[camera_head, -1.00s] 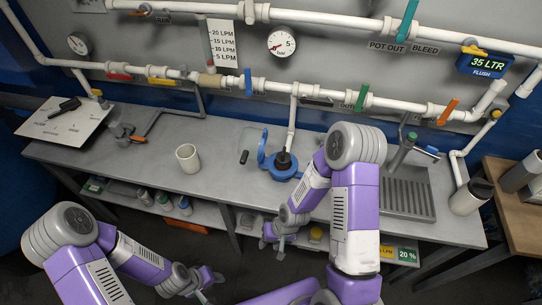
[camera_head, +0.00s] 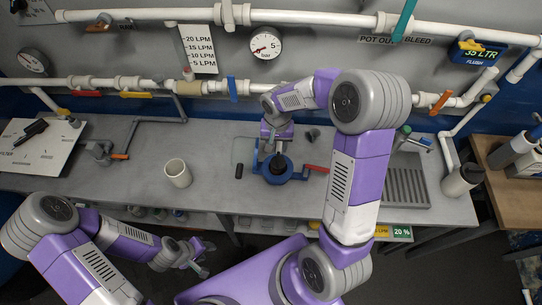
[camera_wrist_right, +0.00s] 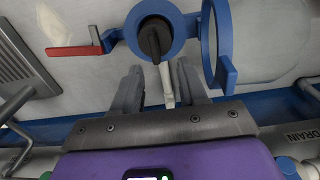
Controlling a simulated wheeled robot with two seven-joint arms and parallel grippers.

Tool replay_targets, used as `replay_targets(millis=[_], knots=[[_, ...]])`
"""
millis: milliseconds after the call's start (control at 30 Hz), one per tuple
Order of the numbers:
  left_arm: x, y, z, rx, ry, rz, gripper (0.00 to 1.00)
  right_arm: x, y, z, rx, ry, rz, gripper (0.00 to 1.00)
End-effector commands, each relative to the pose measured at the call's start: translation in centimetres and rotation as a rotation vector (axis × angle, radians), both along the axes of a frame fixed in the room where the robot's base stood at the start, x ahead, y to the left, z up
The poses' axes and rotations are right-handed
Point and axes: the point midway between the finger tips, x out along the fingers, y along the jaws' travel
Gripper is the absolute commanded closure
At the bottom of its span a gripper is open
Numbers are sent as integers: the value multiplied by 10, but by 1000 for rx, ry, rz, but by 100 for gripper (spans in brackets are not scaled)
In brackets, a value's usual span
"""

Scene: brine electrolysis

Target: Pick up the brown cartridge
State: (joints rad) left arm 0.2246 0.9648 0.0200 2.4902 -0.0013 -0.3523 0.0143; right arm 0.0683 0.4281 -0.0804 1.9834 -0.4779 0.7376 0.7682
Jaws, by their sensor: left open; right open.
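No clearly brown cartridge shows. A dark round piece (camera_wrist_right: 155,38) with a pointed top sits inside a blue ring-shaped housing (camera_wrist_right: 185,25) in the right wrist view; I cannot tell if it is the cartridge. In the head view the blue housing (camera_head: 272,178) stands on the grey bench. My right gripper (camera_head: 275,145) is over it, pointing down. In the wrist view its fingers (camera_wrist_right: 158,85) are apart beside the dark piece, with a pale pipe between them. My left gripper (camera_head: 197,262) is open and empty, low in front of the bench.
A red handle (camera_wrist_right: 75,50) sticks out beside the housing, and an open blue ring lid (camera_wrist_right: 226,75) stands on its other side. A white cup (camera_head: 178,173) stands to the left on the bench. Pipes with valves run along the back wall (camera_head: 330,50). A drain grate (camera_head: 405,182) lies right.

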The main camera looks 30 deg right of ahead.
Motion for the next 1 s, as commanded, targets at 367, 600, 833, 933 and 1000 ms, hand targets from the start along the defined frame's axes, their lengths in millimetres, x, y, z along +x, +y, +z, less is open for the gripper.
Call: replay_targets(millis=[367,600,833,933,1000], knots=[[0,0,0,0,1,1,57,-5,-3,-50,1,6,1,57],[0,0,-1,0,0,0,57,-4,-3,-72,2,1,1,57],[0,0,-1,0,0,0,57,-4,-3,-72,1,0,1,60],[0,0,-1,0,0,0,57,-4,-3,-72,2,1,1,76],[0,0,-1,0,0,0,57,-4,-3,-72,2,1,1,87]])
